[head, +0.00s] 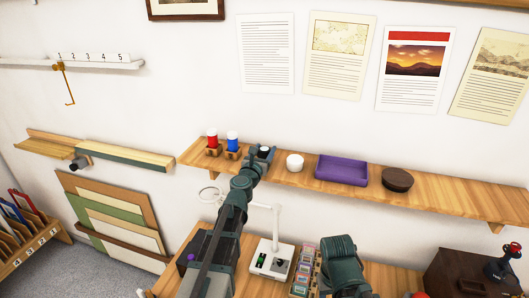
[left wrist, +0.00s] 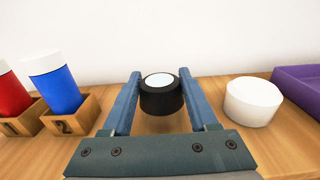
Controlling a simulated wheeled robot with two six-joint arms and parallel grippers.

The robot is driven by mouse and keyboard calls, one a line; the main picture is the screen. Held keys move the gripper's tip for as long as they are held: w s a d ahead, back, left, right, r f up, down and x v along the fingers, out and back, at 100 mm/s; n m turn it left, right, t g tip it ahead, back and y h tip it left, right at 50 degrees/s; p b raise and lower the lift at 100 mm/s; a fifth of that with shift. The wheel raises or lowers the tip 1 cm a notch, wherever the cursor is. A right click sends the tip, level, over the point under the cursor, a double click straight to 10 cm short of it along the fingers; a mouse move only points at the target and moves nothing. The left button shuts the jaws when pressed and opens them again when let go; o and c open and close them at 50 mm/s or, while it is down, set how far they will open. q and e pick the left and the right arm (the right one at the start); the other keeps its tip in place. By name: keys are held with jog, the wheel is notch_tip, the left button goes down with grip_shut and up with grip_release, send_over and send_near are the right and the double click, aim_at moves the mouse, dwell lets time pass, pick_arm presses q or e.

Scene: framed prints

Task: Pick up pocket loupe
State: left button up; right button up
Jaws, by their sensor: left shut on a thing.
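The pocket loupe is a short black cylinder with a pale round top (left wrist: 161,98), seen in the left wrist view between my two blue fingers. My left gripper (left wrist: 160,92) is shut on its sides. In the head view, the gripper (head: 263,152) is at the wooden wall shelf, with the loupe's pale top (head: 265,149) just showing at its tip. I cannot tell whether the loupe touches the shelf. My right gripper is not in view; only a dark part of my own arm shows at the bottom.
On the shelf (head: 450,192), a red bottle (head: 212,137) and a blue bottle (head: 232,139) in wooden holders stand left of the loupe. A white round pot (head: 295,162), purple tray (head: 341,170) and dark round box (head: 397,179) are to its right. A white magnifier lamp (head: 275,230) stands below.

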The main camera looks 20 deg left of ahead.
aim_at(265, 148)
pick_arm(q)
jog(key=shift+r+p, duration=0.35)
jog(key=shift+r, duration=0.25)
notch_tip(265, 148, up, 2)
jog(key=shift+p, duration=1)
jog(key=s+d+r+p, duration=0.1)
jog(key=s+d, duration=1)
jog(key=shift+s, duration=0.35)
